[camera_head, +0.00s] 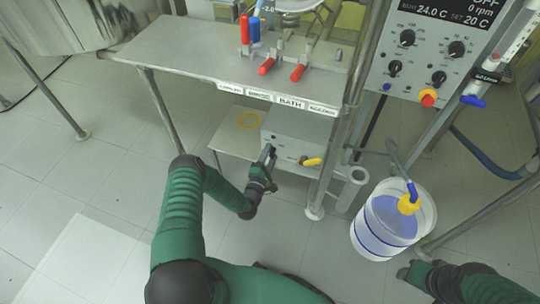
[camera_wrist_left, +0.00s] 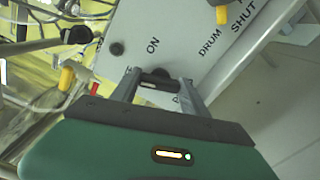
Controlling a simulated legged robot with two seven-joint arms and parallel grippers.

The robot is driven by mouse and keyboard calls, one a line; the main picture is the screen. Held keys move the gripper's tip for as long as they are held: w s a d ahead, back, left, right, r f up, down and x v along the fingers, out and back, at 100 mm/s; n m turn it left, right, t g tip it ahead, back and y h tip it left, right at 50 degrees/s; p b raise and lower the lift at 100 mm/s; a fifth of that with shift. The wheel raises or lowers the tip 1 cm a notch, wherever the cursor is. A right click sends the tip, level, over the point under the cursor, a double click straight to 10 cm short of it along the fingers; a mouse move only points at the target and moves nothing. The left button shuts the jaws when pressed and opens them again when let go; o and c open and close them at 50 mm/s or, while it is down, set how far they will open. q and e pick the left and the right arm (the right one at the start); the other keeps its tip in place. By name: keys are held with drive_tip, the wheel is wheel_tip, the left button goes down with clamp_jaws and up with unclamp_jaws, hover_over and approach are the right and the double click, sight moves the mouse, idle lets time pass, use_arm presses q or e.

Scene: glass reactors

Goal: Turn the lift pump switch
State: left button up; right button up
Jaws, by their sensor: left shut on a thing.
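The lift pump box (camera_head: 295,128) is a pale grey unit on the low shelf under the bench. In the left wrist view its panel (camera_wrist_left: 185,38) carries the words ON, DRUM and SHUT. My left gripper (camera_head: 268,158) is at the box's front left; in the left wrist view its fingers (camera_wrist_left: 158,84) are shut on a black switch knob (camera_wrist_left: 157,74), just below the word ON. The knob's exact angle is partly hidden by the fingers. My right gripper (camera_head: 408,272) is low at the right, away from the box; its jaws are unclear.
A yellow valve handle (camera_head: 312,162) sticks out right of the switch. A white bucket (camera_head: 378,228) of bluish liquid stands on the floor. A bench leg (camera_head: 322,185) rises close by. The steel bench top (camera_head: 190,62) overhangs the box. Open floor lies at left.

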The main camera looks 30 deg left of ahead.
use_arm(q)
drive_tip(key=shift+s+f, duration=0.2)
drive_tip(key=shift+f, duration=0.15)
drive_tip(key=o, duration=1.3)
drive_tip(key=shift+o, duration=0.4)
drive_tip(key=shift+w+r, duration=0.1)
drive_tip(key=shift+r, duration=0.05)
drive_tip(key=shift+s+r, duration=0.1)
drive_tip(key=shift+s, duration=0.2)
drive_tip(key=p+v, duration=0.5)
drive_tip(key=v, duration=1.1)
drive_tip(key=shift+s+d, duration=0.1)
drive_tip(key=shift+d, duration=0.05)
